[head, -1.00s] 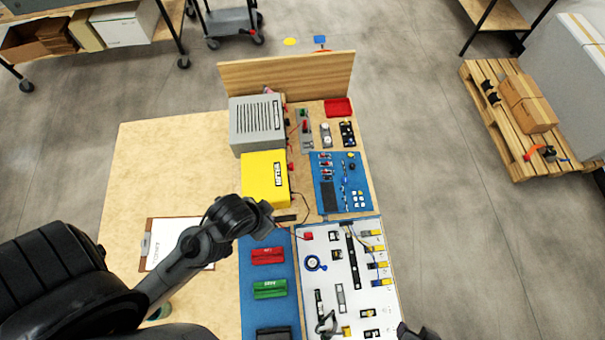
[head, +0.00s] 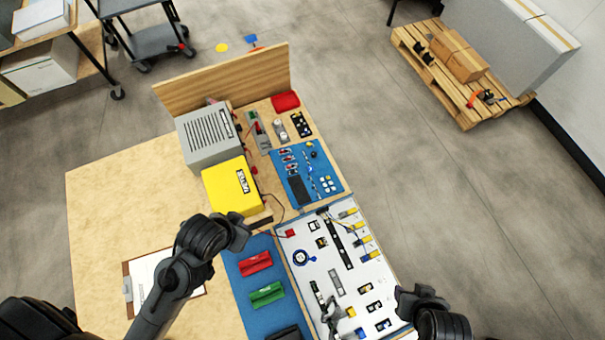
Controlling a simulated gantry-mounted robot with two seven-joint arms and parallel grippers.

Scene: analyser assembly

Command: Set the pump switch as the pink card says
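I cannot pick out a pink card in the head view. The pump switch cannot be told for sure among the small parts. A grey plate with red and green parts (head: 258,130) and dark switch-like pieces (head: 301,124) sit at the back of the bench. My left gripper (head: 240,228) is over the bench in front of the yellow box (head: 232,186). My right gripper (head: 408,297) is at the right edge of the white board (head: 322,272). Both grippers are too small and dark to tell if they are open.
A grey vented box (head: 208,138) stands behind the yellow box. A blue board (head: 292,172) carries small components. Red (head: 255,263) and green (head: 267,294) holders lie on a blue mat. A clipboard (head: 127,288) lies at left. A wooden panel (head: 225,78) closes the back.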

